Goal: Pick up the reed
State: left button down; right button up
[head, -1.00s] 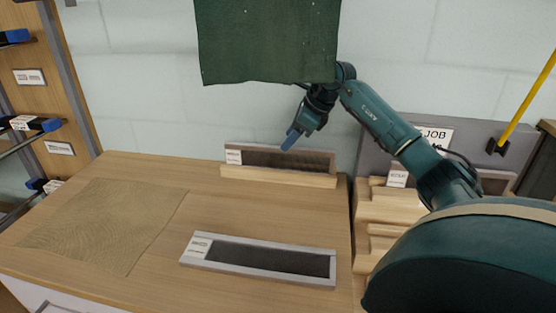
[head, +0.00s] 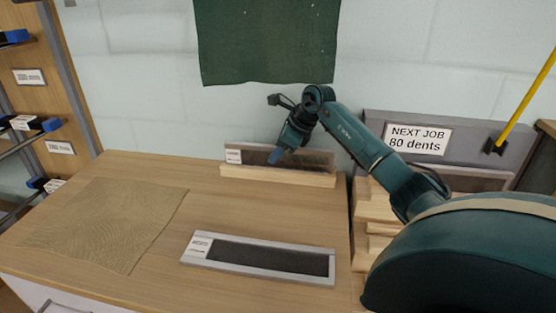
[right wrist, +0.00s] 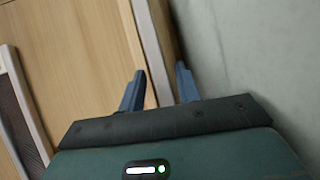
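One reed (head: 285,158), a grey frame with a dark mesh and a small label, stands upright in a wooden holder (head: 275,177) at the back of the table. Another reed (head: 265,257) lies flat near the front; its edge also shows in the right wrist view (right wrist: 22,100). My right gripper (head: 275,156) is over the standing reed, its blue fingertips in front of or at the reed's upper part. In the right wrist view the gripper (right wrist: 160,85) is open, and the standing reed's narrow edge (right wrist: 150,50) runs between the fingers. Contact is unclear. My left gripper is not visible.
A tan cloth (head: 105,222) lies on the table's left. A sign (head: 417,138) reads "NEXT JOB 80 dents" at the right, above stacked wooden blocks (head: 385,208). A green cloth (head: 268,40) hangs on the wall behind. A shelf rack stands at far left.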

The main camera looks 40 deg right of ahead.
grip_shut()
jog(key=shift+r, duration=0.1)
jog(key=shift+d+r, duration=0.1)
jog(key=shift+r, duration=0.1)
